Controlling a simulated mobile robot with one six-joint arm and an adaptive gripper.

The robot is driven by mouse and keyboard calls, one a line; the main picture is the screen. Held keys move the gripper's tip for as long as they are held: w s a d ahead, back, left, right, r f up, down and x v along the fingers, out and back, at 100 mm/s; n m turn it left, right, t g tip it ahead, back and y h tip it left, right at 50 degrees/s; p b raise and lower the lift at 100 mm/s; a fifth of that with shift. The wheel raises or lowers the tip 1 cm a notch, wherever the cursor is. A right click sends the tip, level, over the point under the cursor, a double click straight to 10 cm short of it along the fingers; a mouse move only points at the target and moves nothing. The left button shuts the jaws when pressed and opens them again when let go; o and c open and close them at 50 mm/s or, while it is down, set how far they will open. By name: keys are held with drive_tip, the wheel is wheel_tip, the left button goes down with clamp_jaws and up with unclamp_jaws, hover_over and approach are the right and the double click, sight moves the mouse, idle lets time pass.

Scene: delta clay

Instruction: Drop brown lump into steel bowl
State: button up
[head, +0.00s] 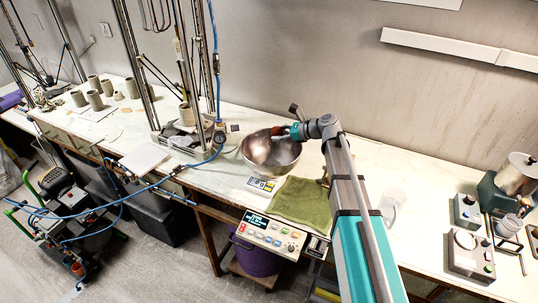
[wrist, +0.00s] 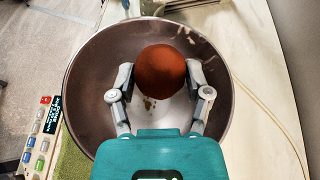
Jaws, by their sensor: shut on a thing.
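A brown lump (wrist: 161,73), round and reddish-brown, is held between the two fingers of my gripper (wrist: 161,80) in the wrist view. The fingers press on its left and right sides. The steel bowl (wrist: 88,100) lies behind the lump in that view, and the lump shows within its rim. Small brown crumbs show on the bowl's inside. In the head view the steel bowl (head: 270,157) stands on the bench, and my gripper (head: 284,131) is at its upper right rim. The lump shows there only as a small reddish patch. Its exact height over the bowl cannot be told.
A green cloth (head: 301,202) lies in front of the bowl, with a control panel (head: 270,233) at the bench's front edge. A metal frame (head: 187,75) stands to the left. A clear jug (head: 392,203) and grey devices (head: 468,254) stand to the right.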

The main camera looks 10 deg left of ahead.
drive_tip(key=o, duration=1.2)
drive_tip(key=shift+s, duration=0.1)
